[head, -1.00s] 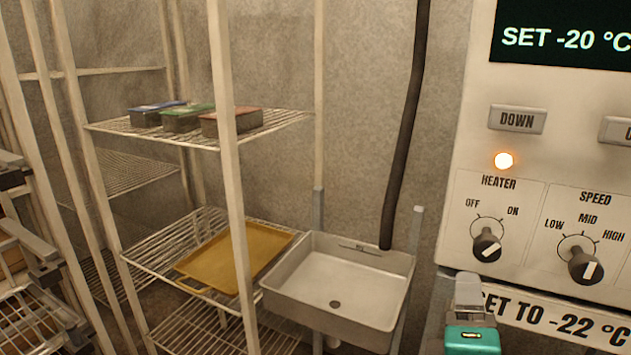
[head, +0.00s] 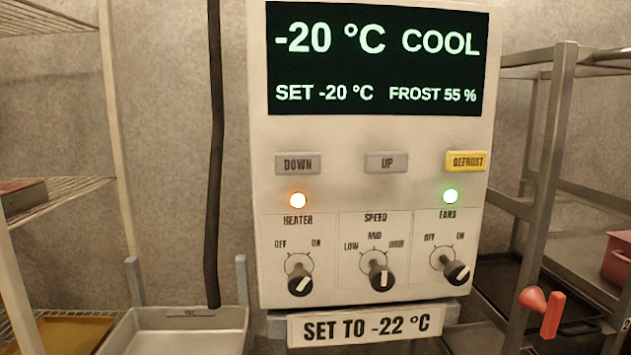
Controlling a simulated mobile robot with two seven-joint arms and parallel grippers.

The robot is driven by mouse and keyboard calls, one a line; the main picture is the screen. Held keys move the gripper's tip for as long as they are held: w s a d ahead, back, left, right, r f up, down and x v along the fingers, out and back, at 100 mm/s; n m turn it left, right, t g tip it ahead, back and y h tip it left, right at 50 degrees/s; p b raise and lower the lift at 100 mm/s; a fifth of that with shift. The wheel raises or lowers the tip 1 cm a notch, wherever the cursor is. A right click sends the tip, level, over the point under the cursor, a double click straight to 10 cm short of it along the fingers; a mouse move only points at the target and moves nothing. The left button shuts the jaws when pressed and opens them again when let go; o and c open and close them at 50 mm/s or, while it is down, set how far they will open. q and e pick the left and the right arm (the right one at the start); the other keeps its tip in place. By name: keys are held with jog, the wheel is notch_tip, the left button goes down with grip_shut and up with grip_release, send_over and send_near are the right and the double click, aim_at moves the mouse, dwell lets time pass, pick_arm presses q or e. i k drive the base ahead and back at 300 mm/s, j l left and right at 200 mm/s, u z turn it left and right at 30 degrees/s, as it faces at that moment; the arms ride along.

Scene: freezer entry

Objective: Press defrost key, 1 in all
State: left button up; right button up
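The yellow DEFROST key (head: 467,162) is on the right side of the pale control panel (head: 340,140), in one row with the grey DOWN key (head: 297,163) and the grey UP key (head: 386,162). Nothing covers it. The display (head: 375,60) reads -20 °C, COOL, SET -20 °C and FROST 55 %. An orange lamp (head: 298,200) is lit above HEATER and a green lamp (head: 450,196) above FANS. Neither of my grippers can be made out in the head view now.
Below the keys are the heater knob (head: 299,281), speed knob (head: 379,277) and fans knob (head: 453,270). A label (head: 365,327) reads SET TO -22 °C. A red object (head: 545,308) shows before the right rack (head: 545,190).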

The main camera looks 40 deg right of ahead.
aim_at(475, 160)
jog(key=l+z, duration=0.1)
jog(key=z, duration=0.3)
jog(key=k+l+z, duration=0.1)
jog(key=z, duration=0.3)
jog(key=l+z, duration=0.15)
jog(key=z, duration=0.2)
jog(key=l+z, duration=0.15)
jog(key=z, duration=0.25)
